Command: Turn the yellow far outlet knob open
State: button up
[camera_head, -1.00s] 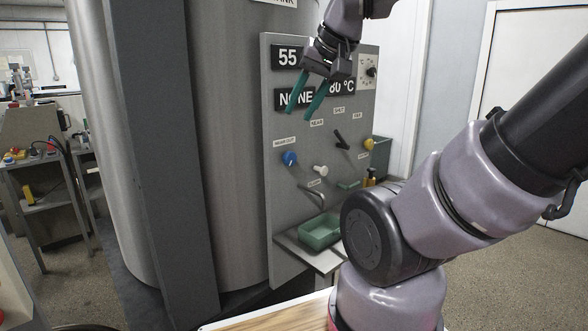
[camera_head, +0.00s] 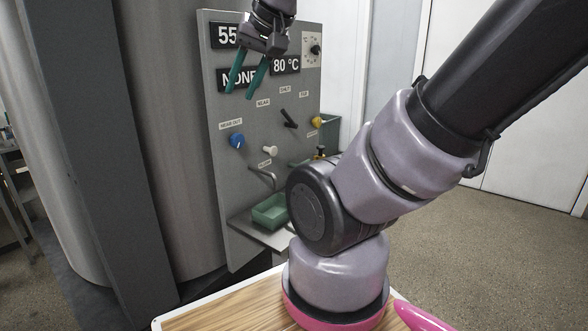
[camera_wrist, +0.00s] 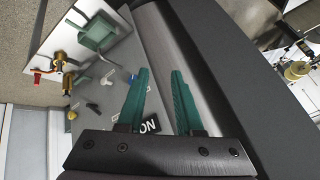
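The yellow far outlet knob (camera_head: 317,121) is at the right side of the grey control panel (camera_head: 215,150), below a small label. In the wrist view, a yellow knob (camera_wrist: 72,115) shows at the left. My gripper (camera_head: 241,92) has two teal fingers, apart and empty. It is in front of the panel's upper left, by the number displays, above and left of the yellow knob and well apart from it. In the wrist view, the open fingers (camera_wrist: 160,73) have nothing between them.
A blue knob (camera_head: 237,141), a white knob (camera_head: 270,150) and a black lever (camera_head: 289,119) are on the panel left of the yellow knob. A green tray (camera_head: 270,211) stands on a shelf below. A large metal tank (camera_head: 160,130) is at the left. Open floor lies at the right.

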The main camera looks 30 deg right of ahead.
aim_at(316, 122)
jog(key=i+l+z, duration=0.1)
jog(key=z, duration=0.3)
jog(key=i+z, duration=0.35)
jog(key=z, duration=0.4)
jog(key=i+l, duration=0.05)
